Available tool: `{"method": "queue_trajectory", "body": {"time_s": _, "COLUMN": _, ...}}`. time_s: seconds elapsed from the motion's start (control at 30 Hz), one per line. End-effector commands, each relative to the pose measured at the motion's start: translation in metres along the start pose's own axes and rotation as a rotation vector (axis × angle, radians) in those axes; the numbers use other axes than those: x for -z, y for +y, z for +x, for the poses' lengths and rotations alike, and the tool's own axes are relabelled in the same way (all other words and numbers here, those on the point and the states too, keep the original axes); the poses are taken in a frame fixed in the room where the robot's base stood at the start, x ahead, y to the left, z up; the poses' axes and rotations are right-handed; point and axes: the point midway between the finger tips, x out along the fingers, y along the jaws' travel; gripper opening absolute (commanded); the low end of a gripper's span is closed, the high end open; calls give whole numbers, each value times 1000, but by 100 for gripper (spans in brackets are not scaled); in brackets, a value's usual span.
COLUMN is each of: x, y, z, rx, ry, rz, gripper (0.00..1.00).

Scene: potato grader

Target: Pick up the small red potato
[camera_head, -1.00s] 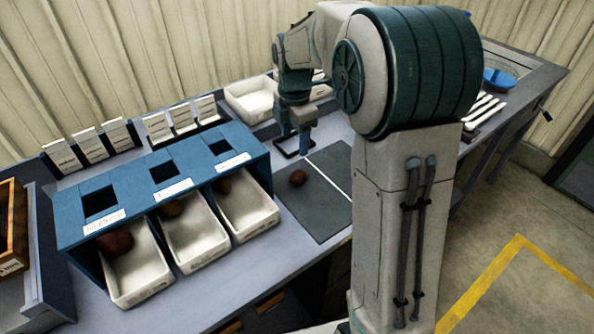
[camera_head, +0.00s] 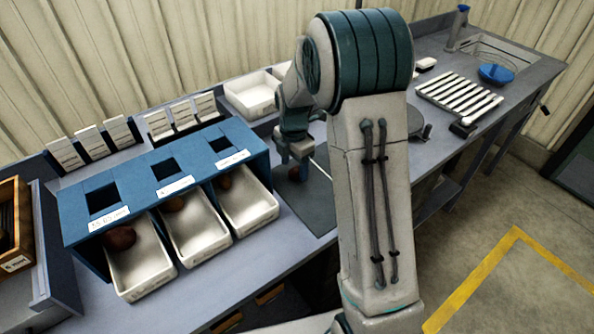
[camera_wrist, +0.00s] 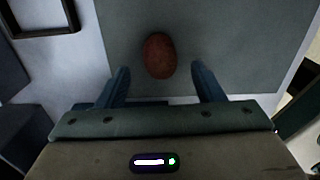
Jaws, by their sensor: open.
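The small red potato (camera_wrist: 159,56) lies on a dark grey mat (camera_wrist: 230,30) in the wrist view, just beyond and between my two blue fingers. My gripper (camera_wrist: 160,84) is open and empty, with a finger on either side of the line to the potato. In the head view the potato (camera_head: 296,173) is partly hidden beneath my gripper (camera_head: 298,165), which points down over the mat (camera_head: 315,205). I cannot tell the exact height of the fingertips above the mat.
A blue sorter (camera_head: 150,180) with three white trays stands left of the mat. A larger reddish potato (camera_head: 118,238) lies in the left tray; smaller ones lie in the others. A dark square frame (camera_wrist: 40,30) lies beside the mat.

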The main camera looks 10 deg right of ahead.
Motion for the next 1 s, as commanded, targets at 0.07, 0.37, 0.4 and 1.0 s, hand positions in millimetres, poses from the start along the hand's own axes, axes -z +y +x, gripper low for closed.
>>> {"method": "queue_trajectory", "body": {"time_s": 0.07, "x": 1, "y": -2, "z": 11, "rx": 4, "ry": 2, "rz": -1, "gripper": 61}}
{"method": "queue_trajectory", "body": {"time_s": 0.37, "x": 0, "y": -1, "z": 26, "rx": -1, "ry": -1, "rz": -1, "gripper": 61}}
{"method": "queue_trajectory", "body": {"time_s": 0.4, "x": 0, "y": -1, "z": 26, "rx": -1, "ry": -1, "rz": -1, "gripper": 61}}
{"method": "queue_trajectory", "body": {"time_s": 1.0, "x": 0, "y": -1, "z": 26, "rx": -1, "ry": -1, "rz": -1, "gripper": 13}}
